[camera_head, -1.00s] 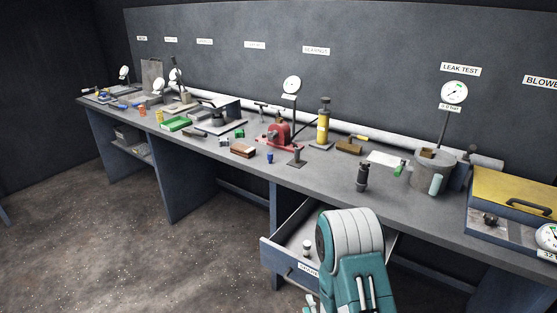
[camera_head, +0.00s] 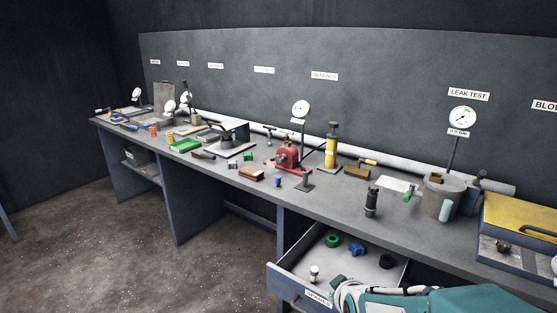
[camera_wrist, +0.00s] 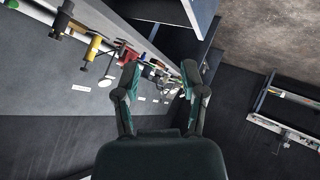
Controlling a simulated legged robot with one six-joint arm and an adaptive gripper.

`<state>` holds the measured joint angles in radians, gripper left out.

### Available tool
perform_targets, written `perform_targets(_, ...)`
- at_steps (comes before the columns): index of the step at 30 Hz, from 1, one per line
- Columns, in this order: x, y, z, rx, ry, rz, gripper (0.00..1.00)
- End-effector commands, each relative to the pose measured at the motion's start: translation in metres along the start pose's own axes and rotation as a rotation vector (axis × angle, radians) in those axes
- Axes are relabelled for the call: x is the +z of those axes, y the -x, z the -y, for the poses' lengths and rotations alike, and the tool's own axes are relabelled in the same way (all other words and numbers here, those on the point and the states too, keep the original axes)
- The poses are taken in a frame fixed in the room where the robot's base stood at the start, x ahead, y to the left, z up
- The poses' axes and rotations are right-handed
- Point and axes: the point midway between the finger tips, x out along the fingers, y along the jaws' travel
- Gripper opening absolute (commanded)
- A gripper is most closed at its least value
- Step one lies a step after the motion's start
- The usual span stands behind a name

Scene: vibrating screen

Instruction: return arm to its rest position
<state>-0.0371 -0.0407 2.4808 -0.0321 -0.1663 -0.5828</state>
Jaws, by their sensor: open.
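My gripper (camera_wrist: 160,80) shows in the wrist view with its two fingers spread apart and nothing between them. The bench and its tools appear tilted beyond the fingers in that view. In the head view my teal and grey arm lies low at the bottom right, in front of the open drawer (camera_head: 290,286). The fingertips are not clear in the head view.
The open drawer juts from the bench (camera_head: 420,232) and holds a green ring (camera_head: 332,240), a blue part (camera_head: 356,249), a dark ring (camera_head: 386,261) and a small white-topped part (camera_head: 314,273). A black cylinder (camera_head: 371,202) stands near the bench edge. Open floor (camera_head: 140,260) lies left.

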Motion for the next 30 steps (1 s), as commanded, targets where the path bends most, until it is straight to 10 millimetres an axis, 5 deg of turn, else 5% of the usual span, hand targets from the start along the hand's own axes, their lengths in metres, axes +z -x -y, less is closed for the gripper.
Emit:
perform_targets(8, 0.004, 0.086, -0.006, -0.046, -0.256, 0.132, 0.54)
perform_targets(18, 0.032, 0.191, 0.011, -0.080, -0.554, 0.310, 0.54)
perform_targets(24, 0.044, 0.219, 0.021, -0.086, -0.634, 0.369, 0.54)
perform_targets(30, 0.045, 0.220, 0.021, -0.088, -0.640, 0.375, 0.54)
